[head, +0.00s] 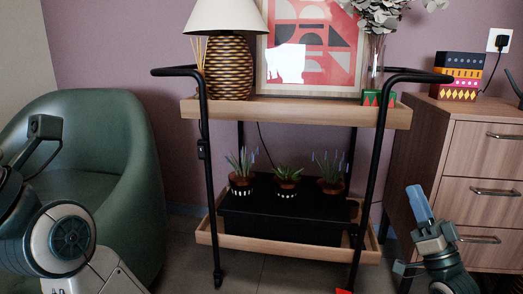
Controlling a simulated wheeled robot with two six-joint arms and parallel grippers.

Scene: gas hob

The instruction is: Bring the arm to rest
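My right gripper (420,203) is at the lower right, in front of the drawer cabinet. It points up and slightly left, and its blue end shows as one narrow piece with no gap. I see no separate object in it. It appears apart from the cabinet and the trolley, though depth is hard to judge. My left arm is at the lower left, bent in front of the green armchair. I cannot make out its gripper in this view. No gas hob shows here.
A wood and black-metal trolley (300,106) stands in the middle, with a lamp (228,68), framed picture and plants. A green armchair (110,130) is left, a wooden drawer cabinet (485,145) right. A small red thing (343,291) shows at the bottom edge. Some floor is clear before the trolley.

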